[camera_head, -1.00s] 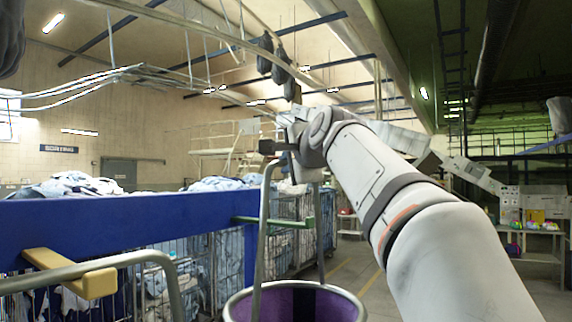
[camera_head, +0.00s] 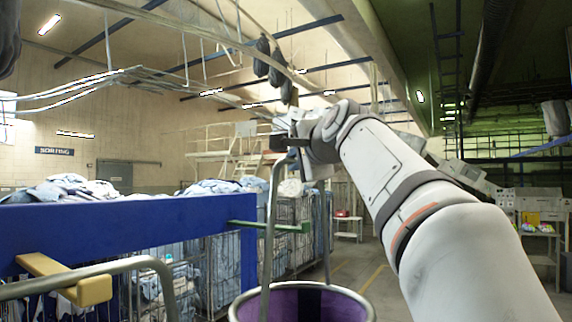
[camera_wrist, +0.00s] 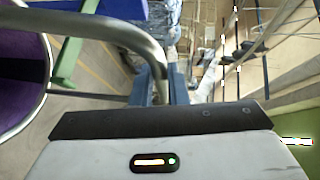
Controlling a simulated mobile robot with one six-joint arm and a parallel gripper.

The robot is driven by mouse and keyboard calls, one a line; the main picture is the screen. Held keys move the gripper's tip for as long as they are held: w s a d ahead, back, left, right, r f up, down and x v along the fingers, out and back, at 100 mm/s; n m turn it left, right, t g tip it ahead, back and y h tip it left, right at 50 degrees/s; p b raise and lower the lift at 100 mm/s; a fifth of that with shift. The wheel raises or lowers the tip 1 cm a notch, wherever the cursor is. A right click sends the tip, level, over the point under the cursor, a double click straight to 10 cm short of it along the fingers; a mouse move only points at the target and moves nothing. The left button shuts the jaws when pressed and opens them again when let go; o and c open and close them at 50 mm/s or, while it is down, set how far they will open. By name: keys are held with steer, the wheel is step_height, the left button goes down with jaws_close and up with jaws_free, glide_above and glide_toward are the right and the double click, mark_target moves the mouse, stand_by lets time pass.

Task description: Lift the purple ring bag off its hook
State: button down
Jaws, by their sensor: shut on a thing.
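The purple ring bag (camera_head: 305,293) is at the bottom middle of the head view, with a purple inside and a tall grey metal handle (camera_head: 268,240). My gripper (camera_head: 287,143) is shut on the top of this handle. In the wrist view the purple bag (camera_wrist: 14,60) is at the left edge, and its handle (camera_wrist: 115,28) curves down between my blue fingers (camera_wrist: 160,88). A green hook (camera_head: 290,227) sticks out from the blue beam, well below the handle's top. The handle's left leg crosses in front of it; I cannot tell whether the loop surrounds it.
The blue beam (camera_head: 130,228) fills the left. A yellow hook (camera_head: 62,280) and another grey metal handle (camera_head: 120,263) are in front of it. Wire cages with cloth (camera_head: 285,240) stand behind. Open floor (camera_head: 365,280) lies right of the bag.

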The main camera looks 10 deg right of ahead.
steer(key=s+d+b, duration=0.2)
steer(key=s+d, duration=0.5)
steer(key=shift+s+b, duration=0.15)
steer(key=shift+b, duration=0.15)
stand_by(0.5)
steer(key=shift+d+r, duration=0.1)
steer(key=shift+d, duration=0.05)
